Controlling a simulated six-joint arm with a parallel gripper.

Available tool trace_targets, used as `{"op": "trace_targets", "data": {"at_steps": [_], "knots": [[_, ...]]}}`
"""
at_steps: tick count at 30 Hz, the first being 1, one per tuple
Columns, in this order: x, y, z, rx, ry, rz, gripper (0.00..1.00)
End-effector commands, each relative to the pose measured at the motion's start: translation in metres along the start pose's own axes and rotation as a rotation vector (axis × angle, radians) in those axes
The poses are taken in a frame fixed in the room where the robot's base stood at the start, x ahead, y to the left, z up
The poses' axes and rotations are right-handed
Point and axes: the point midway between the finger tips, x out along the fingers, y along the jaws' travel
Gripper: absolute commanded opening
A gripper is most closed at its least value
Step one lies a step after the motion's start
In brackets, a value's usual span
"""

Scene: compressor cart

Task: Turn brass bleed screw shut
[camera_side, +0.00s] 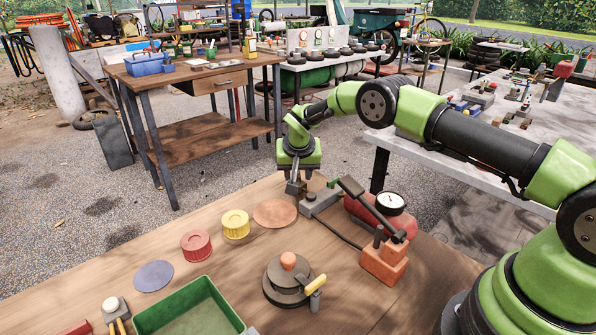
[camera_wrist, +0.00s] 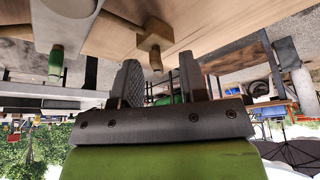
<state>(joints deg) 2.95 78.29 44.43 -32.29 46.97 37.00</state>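A brass-coloured fitting with a squarish head and a tapered pin (camera_wrist: 154,45), which looks like the bleed screw, shows at the upper middle of the wrist view. My gripper (camera_wrist: 158,75) is open, and in that view the pin lies between its two fingers. I see no contact, and the depth between them is unclear. In the side view my gripper (camera_side: 296,186) is low over the far edge of the wooden table, left of a grey block (camera_side: 319,201). I cannot make out the brass screw there. A green-tipped part (camera_wrist: 56,62) shows left of the fingers.
A red tank (camera_side: 380,210) with a gauge (camera_side: 390,202) and a dark lever (camera_side: 366,205) stand right of my gripper. Coloured lids (camera_side: 235,224), a knobbed round fitting (camera_side: 287,280) and a green tray (camera_side: 190,311) are nearer on the table.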

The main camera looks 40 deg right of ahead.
Motion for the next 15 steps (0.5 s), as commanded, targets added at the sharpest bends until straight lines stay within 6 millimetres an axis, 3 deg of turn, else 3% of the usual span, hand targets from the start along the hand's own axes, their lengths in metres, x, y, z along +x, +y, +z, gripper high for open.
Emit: {"op": "trace_targets", "data": {"at_steps": [8,15], "knots": [[-0.011,0.0,-0.001,0.0,0.001,0.001,0.4],[-0.052,0.0,-0.001,0.0,0.002,-0.001,0.4]]}}
